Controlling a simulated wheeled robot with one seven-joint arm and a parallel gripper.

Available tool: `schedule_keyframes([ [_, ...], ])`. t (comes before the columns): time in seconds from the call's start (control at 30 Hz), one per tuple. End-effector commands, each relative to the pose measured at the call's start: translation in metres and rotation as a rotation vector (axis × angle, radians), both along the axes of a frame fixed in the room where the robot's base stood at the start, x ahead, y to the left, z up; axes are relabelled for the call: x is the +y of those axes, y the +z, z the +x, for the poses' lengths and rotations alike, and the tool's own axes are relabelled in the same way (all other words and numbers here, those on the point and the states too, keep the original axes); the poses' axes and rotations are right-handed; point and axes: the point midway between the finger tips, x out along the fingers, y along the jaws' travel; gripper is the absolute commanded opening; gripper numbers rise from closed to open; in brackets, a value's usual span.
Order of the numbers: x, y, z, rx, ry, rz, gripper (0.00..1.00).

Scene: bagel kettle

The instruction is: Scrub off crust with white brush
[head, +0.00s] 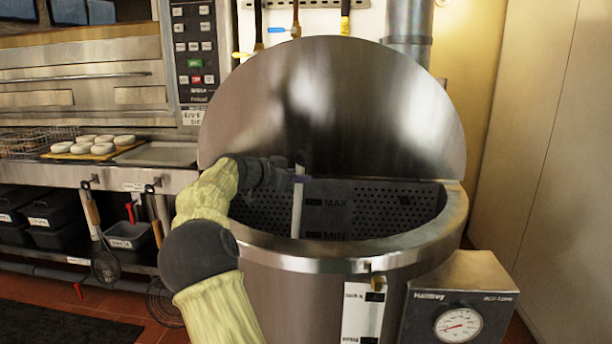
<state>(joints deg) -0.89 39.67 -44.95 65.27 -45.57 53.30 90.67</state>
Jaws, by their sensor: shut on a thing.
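The white brush (297,212) is held roughly upright inside the open kettle (330,264). The kettle's floor is hidden.
The raised round lid (335,105) stands behind the opening. A control box with a dial (459,325) juts out at the kettle's front right. A counter with a tray (160,154) and bagels (95,146) is at left.

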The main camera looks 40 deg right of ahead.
Motion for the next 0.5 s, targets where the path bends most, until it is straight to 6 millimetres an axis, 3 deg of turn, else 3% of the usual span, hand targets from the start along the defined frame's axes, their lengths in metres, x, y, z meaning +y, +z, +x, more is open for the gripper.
schedule_keyframes([
  [0.5,0.009,0.000,0.011,0.000,0.000,0.000,0.00],
])
